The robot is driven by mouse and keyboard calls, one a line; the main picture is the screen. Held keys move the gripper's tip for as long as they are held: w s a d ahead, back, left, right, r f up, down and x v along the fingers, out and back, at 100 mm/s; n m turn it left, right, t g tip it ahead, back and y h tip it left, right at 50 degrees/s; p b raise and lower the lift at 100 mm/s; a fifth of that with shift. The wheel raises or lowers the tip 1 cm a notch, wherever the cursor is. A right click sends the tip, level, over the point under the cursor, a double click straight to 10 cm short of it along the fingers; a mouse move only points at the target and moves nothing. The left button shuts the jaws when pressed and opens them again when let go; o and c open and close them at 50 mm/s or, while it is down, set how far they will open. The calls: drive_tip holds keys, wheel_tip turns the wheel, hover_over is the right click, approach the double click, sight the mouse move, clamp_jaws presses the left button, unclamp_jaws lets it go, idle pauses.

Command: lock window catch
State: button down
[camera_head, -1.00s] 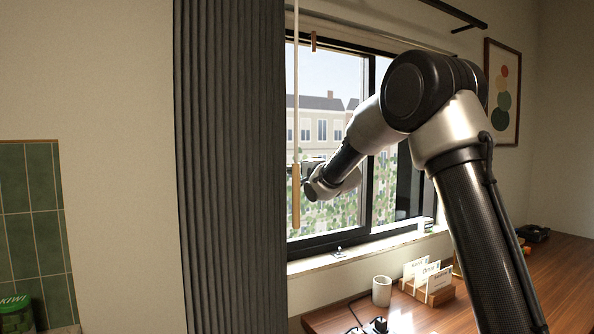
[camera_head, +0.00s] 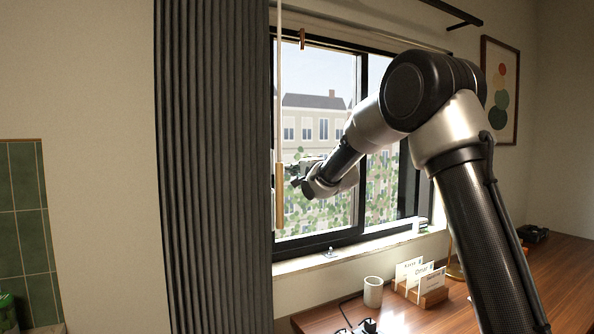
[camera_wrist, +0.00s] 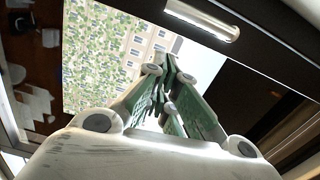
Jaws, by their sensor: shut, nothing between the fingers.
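In the wrist view a short silver bar (camera_wrist: 203,18) sits on the dark window frame (camera_wrist: 255,50); it looks like the window catch, but I cannot tell its locked state. In the head view I cannot pick the catch out. The window (camera_head: 318,110) has dark frames and its panes look shut. My gripper (camera_head: 296,172) is in front of the left pane, near its left edge, partly blurred against the foliage outside. In the wrist view my gripper (camera_wrist: 168,78) has its green-padded fingers together, empty, and apart in the picture from the silver bar.
A hanging wand with a wooden grip (camera_head: 280,195) is close left of my gripper, beside the grey curtain (camera_head: 212,170). A small shiny item (camera_head: 330,252) is on the sill. A white cup (camera_head: 373,291) and a card holder (camera_head: 425,293) stand on the wooden desk (camera_head: 545,285) below.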

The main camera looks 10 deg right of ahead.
drive_tip(key=v, duration=1)
drive_tip(key=shift+d, duration=0.3)
drive_tip(key=shift+s, duration=0.1)
